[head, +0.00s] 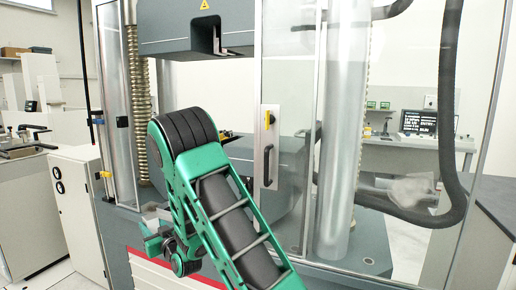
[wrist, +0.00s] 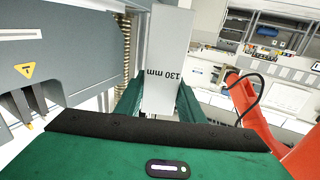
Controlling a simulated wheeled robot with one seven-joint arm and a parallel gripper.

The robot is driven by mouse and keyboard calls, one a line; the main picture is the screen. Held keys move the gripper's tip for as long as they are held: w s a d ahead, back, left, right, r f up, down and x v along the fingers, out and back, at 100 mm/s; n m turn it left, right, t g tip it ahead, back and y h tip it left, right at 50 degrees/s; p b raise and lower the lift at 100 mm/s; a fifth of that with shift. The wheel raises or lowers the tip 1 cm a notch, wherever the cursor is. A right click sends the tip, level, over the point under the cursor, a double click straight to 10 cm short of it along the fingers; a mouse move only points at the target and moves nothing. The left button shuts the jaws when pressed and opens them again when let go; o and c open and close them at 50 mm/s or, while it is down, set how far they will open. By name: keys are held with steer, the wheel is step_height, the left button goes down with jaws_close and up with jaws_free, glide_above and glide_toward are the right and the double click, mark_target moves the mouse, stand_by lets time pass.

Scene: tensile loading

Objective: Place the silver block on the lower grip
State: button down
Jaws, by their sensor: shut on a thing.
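The silver block (wrist: 168,58) is a pale grey bar marked "130 mm" in the wrist view. My gripper (wrist: 158,100) is shut on it, with a green finger on each side. In the head view my green arm stands in front of the machine's opening, and I cannot make out the block clearly there. The lower grip cannot be made out in either view; my arm covers the middle of the opening.
The machine's dark upper head (head: 200,28) hangs above my arm; it fills the left of the wrist view (wrist: 60,50). A clear door (head: 287,100) with a handle stands right of my arm. Columns (head: 345,130) flank the opening. An orange-red part (wrist: 285,120) shows at right in the wrist view.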

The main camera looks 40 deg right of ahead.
steer(key=w+d+r+m+h, duration=0.2)
steer(key=w+d+r+h, duration=0.1)
steer(key=w+d+r, duration=0.75)
steer(key=w+d+r+m+g+h, duration=0.25)
steer(key=d+r+h, duration=0.25)
steer(key=d+r, duration=0.65)
steer(key=s+d+r+m+g+h, duration=0.4)
steer(key=s+d+r, duration=0.55)
steer(key=d, duration=0.35)
steer(key=s+d+r+m+g+h, duration=0.5)
steer(key=s+d+r, duration=0.5)
steer(key=d, duration=0.4)
steer(key=shift+w+f, duration=0.2)
steer(key=shift+f, duration=2)
steer(key=shift+w+f, duration=0.15)
steer(key=shift+f, duration=2)
steer(key=c, duration=1.2)
jaws_free()
steer(key=shift+f, duration=0.1)
